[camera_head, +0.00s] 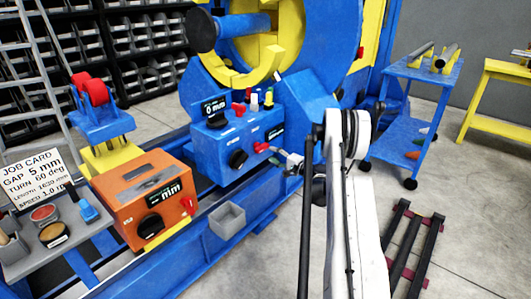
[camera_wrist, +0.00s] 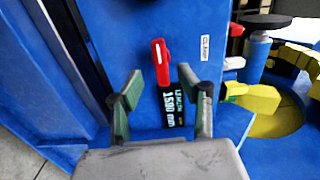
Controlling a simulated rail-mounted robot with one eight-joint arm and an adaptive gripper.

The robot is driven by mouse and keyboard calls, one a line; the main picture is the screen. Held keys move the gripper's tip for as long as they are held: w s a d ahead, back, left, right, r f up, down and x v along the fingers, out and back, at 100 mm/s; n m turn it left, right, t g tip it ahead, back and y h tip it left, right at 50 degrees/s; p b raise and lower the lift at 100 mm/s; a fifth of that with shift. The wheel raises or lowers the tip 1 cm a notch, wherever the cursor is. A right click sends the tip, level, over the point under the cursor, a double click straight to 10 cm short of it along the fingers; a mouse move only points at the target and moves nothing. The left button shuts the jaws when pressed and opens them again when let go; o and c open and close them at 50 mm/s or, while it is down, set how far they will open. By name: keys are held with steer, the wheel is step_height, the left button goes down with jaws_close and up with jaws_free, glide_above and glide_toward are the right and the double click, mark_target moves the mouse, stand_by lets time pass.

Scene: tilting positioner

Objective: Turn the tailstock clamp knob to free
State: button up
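A red knob with a white line (camera_wrist: 160,62) is on the front of the blue control box (camera_head: 215,150); it also shows in the head view (camera_head: 262,147). My gripper (camera_wrist: 160,85) is open, with one finger on each side of the knob's line in the picture. I cannot tell whether the fingers touch it. In the head view my gripper (camera_head: 289,160) is small and close to the box.
The blue box also carries a black knob (camera_head: 238,158), a 0 mm display (camera_head: 214,107) and several coloured stalks on top. An orange box (camera_head: 145,195) stands left, and a grey bin (camera_head: 228,220) is below. A yellow ring (camera_head: 240,75) rises behind. The floor at right holds a dark rack (camera_head: 412,250).

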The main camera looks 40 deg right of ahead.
steer(key=shift+s+d, duration=0.2)
steer(key=shift+s, duration=0.85)
steer(key=shift+s+d, duration=0.15)
steer(key=shift+s, duration=0.85)
